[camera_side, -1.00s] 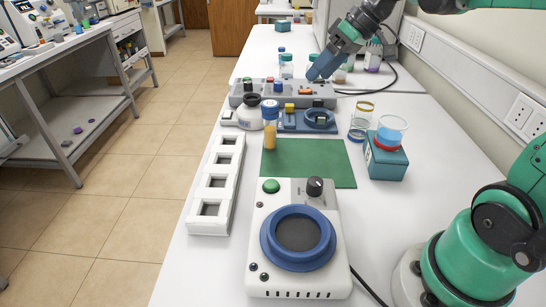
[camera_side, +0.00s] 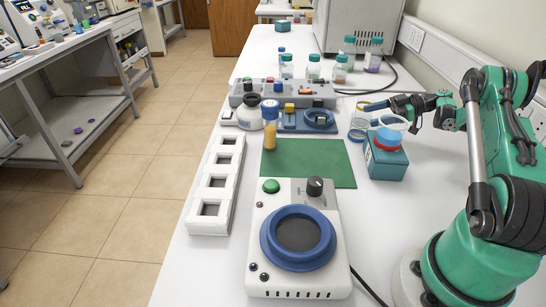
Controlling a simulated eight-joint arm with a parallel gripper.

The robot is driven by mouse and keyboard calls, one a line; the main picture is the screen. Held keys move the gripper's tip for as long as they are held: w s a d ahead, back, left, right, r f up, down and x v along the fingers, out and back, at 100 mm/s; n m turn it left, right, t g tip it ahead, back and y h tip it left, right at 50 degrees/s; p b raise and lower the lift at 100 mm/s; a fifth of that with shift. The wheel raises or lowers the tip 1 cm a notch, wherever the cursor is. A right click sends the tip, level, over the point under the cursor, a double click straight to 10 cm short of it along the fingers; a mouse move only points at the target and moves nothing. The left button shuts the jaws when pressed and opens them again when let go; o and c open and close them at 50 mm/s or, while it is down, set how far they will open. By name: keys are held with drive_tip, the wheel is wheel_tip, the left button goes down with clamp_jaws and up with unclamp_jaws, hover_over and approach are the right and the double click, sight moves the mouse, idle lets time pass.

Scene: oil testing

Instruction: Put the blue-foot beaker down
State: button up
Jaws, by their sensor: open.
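A clear beaker (camera_side: 358,131) with a dark bluish foot stands on the white bench, right of the green mat. A yellow ring (camera_side: 376,106) shows just above and right of it, beside my gripper. I cannot tell whether the beaker is upright or leaning. My gripper (camera_side: 396,109) is open beside the ring and above the teal box (camera_side: 385,163). Contact with the beaker cannot be made out. A second beaker with a red foot (camera_side: 388,138) is on the teal box, its upper part partly overlapped by my gripper.
The green mat (camera_side: 310,165) is clear. A blue-ringed device (camera_side: 298,285) stands in front, a white slotted rack (camera_side: 210,222) at left. An amber vial (camera_side: 269,140) and a grey control panel (camera_side: 290,88) are behind. Capped jars (camera_side: 313,68) stand farther back.

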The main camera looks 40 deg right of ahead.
sight(353, 119)
drive_tip(key=x, duration=0.5)
drive_tip(key=shift+w+a+f, duration=0.2)
drive_tip(key=shift+c, duration=0.3)
clamp_jaws()
drive_tip(key=shift+r, duration=0.1)
